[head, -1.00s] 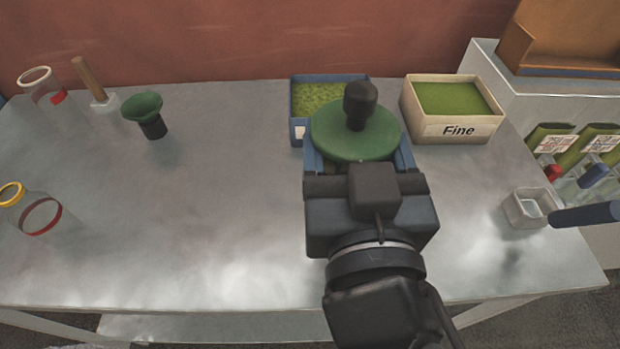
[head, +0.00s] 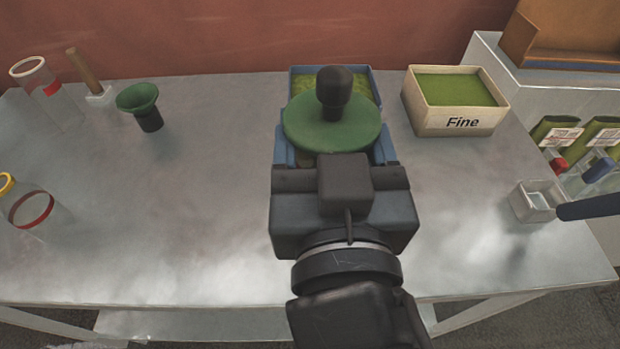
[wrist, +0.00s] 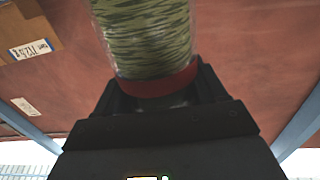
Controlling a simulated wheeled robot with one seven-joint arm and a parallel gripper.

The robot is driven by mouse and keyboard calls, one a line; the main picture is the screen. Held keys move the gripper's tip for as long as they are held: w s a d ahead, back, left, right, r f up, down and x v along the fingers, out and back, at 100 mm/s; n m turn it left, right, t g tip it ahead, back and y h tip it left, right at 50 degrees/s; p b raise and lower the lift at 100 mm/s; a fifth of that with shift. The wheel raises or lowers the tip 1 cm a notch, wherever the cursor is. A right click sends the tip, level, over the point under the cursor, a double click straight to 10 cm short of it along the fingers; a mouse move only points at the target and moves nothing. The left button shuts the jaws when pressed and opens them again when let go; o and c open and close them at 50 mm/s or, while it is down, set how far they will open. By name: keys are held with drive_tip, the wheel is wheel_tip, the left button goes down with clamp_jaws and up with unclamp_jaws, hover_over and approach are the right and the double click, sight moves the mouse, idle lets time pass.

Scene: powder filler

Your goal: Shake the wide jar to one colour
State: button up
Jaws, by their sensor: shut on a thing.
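The wide jar (wrist: 145,30) shows in the wrist view between my fingers, with a red band round it. The powder in it is mottled in light and dark green streaks, not one even colour. In the head view a round green lid (head: 333,132) with a black knob (head: 335,92) covers the jar, and the jar body is hidden below it. My gripper (head: 335,158) is shut on the jar, one blue finger on each side. It holds the jar in front of the blue-edged box, seemingly above the table.
Behind the jar is a blue box (head: 291,84) of green powder; right of it stands the "Fine" box (head: 462,122). A green funnel (head: 138,98), brush (head: 88,75) and clear jars (head: 38,78) (head: 32,210) stand left. A small white cup (head: 535,201) stands right. The table's left-middle is clear.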

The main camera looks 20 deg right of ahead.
drive_tip(key=shift+d+r+p, duration=0.3)
drive_tip(key=shift+d+p, duration=0.45)
drive_tip(key=shift+p, duration=0.05)
drive_tip(key=shift+d+f+p, duration=0.15)
drive_tip(key=shift+d+p, duration=0.15)
drive_tip(key=shift+d, duration=0.2)
drive_tip(key=shift+a, duration=2.2)
